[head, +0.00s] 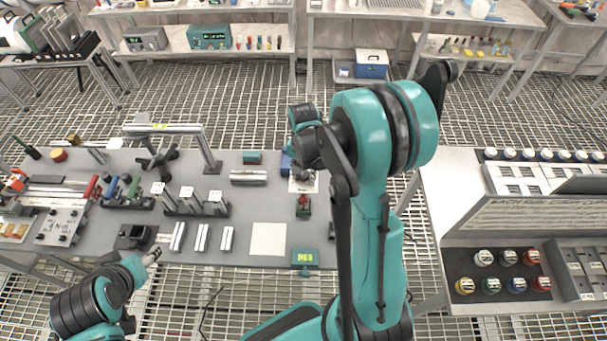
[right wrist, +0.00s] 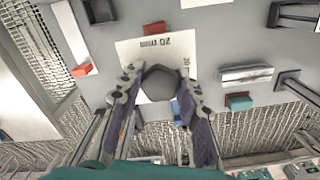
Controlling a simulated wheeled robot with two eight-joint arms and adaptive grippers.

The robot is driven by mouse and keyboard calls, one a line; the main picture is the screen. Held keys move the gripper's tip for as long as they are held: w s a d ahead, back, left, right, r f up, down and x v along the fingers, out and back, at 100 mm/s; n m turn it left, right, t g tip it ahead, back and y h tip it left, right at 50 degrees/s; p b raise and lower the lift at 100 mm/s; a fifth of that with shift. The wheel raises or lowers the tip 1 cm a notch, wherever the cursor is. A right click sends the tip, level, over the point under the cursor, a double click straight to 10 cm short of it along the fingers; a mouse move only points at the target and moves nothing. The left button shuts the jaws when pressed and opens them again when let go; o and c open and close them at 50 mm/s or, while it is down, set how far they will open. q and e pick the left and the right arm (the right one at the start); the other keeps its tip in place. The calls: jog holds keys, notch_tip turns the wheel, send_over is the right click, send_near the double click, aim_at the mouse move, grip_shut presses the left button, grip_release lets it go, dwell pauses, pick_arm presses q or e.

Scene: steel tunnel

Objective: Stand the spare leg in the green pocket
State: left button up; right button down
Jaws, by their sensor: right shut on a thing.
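My right gripper (head: 303,176) is over the table's right part. In the right wrist view (right wrist: 158,92) its fingers close around a dark grey, six-sided piece (right wrist: 158,83), seen end-on above a white sheet marked 20 mm (right wrist: 135,52). Whether this piece is the spare leg I cannot tell. Several silver bars (head: 201,237) lie at the table's front, and a longer silver bar (head: 248,178) lies left of the right gripper. A green block (head: 252,158) sits behind that bar; I cannot make out a pocket in it. My left gripper (head: 152,257) is low at the table's front edge, its jaws unclear.
A dark holder with upright posts (head: 190,207) and a metal frame (head: 206,150) stand on the table's left half. A small red clamp (head: 303,207), a blank pale sheet (head: 268,239) and a green display box (head: 305,257) lie toward the front right. A gap separates the right-hand bench (head: 450,220).

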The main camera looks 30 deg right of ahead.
jog(key=shift+f, duration=0.15)
jog(key=c, duration=1)
grip_release()
notch_tip(320, 180, up, 12)
jog(key=s+a+f+n+t+b, duration=0.7)
jog(key=s+a+f+n+b, duration=0.3)
jog(key=b, duration=0.4)
jog(key=shift+s+a+f+n+b, duration=0.2)
jog(key=shift+s+a+n+b, duration=0.15)
jog(key=shift+s, duration=0.2)
